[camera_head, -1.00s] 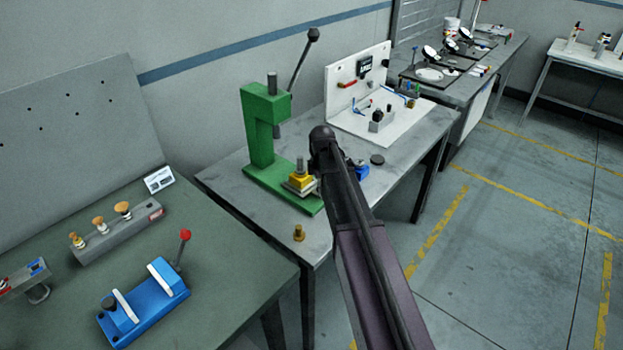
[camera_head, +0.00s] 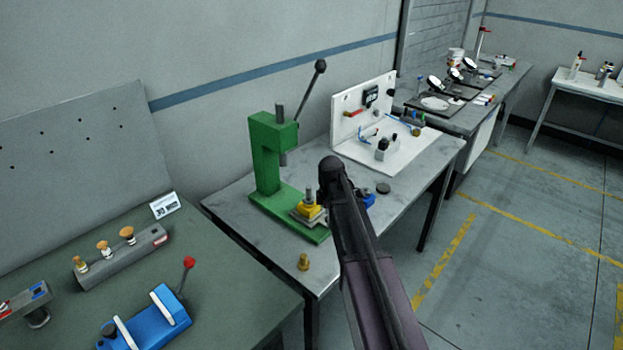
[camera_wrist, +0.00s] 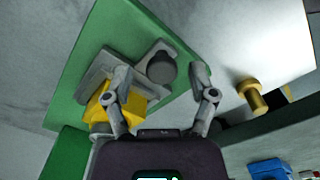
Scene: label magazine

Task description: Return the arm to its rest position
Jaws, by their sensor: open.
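My gripper (camera_wrist: 162,82) shows in the wrist view with its two fingers spread apart and nothing between the tips that I can see held. It is over the green press base (camera_wrist: 62,112), with a grey fixture and yellow block (camera_wrist: 128,105) by the left finger and a dark round post (camera_wrist: 162,68) between the fingers. In the head view my arm reaches up from the bottom to just right of the green press (camera_head: 267,165); the gripper itself is hidden behind the arm there. The yellow block (camera_head: 309,211) sits on the press base.
A brass plug (camera_head: 303,262) stands on the grey table in front of the press; it also shows in the wrist view (camera_wrist: 252,96). A white panel fixture (camera_head: 400,158) stands behind on the right. A blue clamp (camera_head: 155,320) is on the green table at left. Floor is clear on the right.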

